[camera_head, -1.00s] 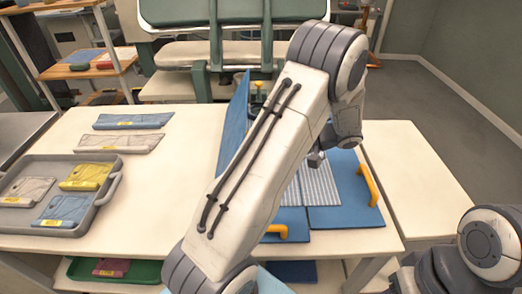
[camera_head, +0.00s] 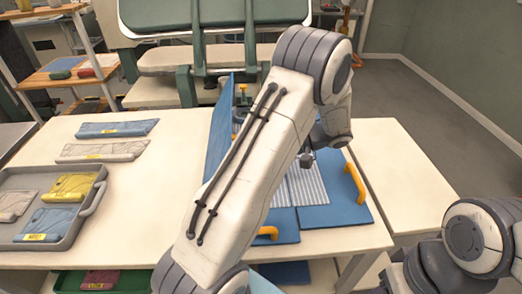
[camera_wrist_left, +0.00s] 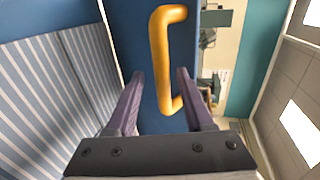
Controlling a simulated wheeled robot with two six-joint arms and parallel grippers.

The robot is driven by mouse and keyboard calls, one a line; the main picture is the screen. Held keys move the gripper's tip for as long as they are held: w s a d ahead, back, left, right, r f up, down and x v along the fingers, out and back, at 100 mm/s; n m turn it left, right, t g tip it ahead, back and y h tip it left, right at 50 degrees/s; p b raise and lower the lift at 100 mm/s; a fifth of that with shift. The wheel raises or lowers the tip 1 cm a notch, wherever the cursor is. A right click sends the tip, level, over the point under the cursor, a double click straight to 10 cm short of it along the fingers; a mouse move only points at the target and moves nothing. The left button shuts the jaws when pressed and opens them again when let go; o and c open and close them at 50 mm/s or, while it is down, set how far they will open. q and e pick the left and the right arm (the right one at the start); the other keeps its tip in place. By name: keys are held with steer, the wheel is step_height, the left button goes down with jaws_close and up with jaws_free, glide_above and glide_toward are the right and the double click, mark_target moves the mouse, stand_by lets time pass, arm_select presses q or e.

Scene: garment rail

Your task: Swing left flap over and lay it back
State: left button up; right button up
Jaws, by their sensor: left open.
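The folding board's left flap (camera_head: 217,130) is blue and stands upright in the head view. Blue-and-white striped cloth (camera_head: 309,187) lies on the board to its right, partly behind my left arm. In the left wrist view, a yellow handle (camera_wrist_left: 159,50) is on a blue panel (camera_wrist_left: 128,30), with striped cloth (camera_wrist_left: 55,100) at left. My left gripper (camera_wrist_left: 156,78) is open; the handle's lower end shows between its fingertips, and contact cannot be told. In the head view my left arm hides its fingers. My right arm shows at lower right, its gripper out of frame.
The right flap (camera_head: 335,205) lies flat with a yellow handle (camera_head: 354,183). Another handle (camera_head: 267,233) is at the board's front. A grey tray (camera_head: 90,205) with folded garments stands at left, two folded pieces (camera_head: 117,129) behind it. Table between tray and board is clear.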

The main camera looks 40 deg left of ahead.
arm_select(q)
steer(key=b+v, duration=0.1)
steer(key=v, duration=0.8)
steer(key=shift+w+d, duration=0.15)
steer(key=shift+d, duration=0.15)
stand_by(0.6)
